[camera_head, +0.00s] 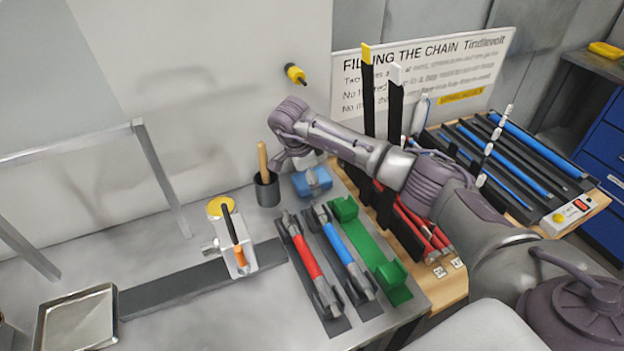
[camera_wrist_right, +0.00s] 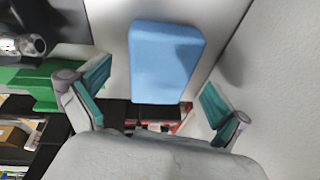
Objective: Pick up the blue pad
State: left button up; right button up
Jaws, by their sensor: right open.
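The blue pad (camera_head: 306,186) lies on the bench near the back wall, just right of a dark cup, and is partly covered in the head view. In the right wrist view the blue pad (camera_wrist_right: 167,60) is a plain light-blue block, ahead of and between the spread fingers. My right gripper (camera_wrist_right: 155,88) is open, with teal finger pads on both sides and a visible gap to the blue block. In the head view my right arm reaches in from the right and its hand is mostly hidden near the pad. My left gripper is not in view.
The dark cup (camera_head: 266,190) holds a wooden handle. Red (camera_head: 305,257) and blue (camera_head: 343,248) bars and a green holder (camera_head: 372,246) lie in front of the pad. Tall black uprights (camera_head: 368,115) stand to its right. The wall is close behind.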

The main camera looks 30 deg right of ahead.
jog(key=shift+d+f, duration=0.1)
jog(key=shift+f, duration=0.4)
jog(key=c, duration=1)
jog(key=shift+w+r+p, duration=0.1)
jog(key=shift+r+p, duration=0.3)
jog(key=shift+r, duration=0.15)
notch_tip(320, 180, up, 4)
jog(key=p, duration=0.2)
jog(key=shift+p, duration=0.3)
jog(key=s+d+r+p, duration=0.1)
jog(key=s+r+p, duration=0.4)
jog(key=s+p, duration=0.4)
jog(key=shift+s+d+r, duration=0.2)
jog(key=shift+s+r, duration=0.05)
jog(key=shift+s, duration=0.4)
jog(key=shift+s+r+p, duration=0.25)
jog(key=shift+s+p, duration=0.35)
jog(key=shift+s, duration=0.1)
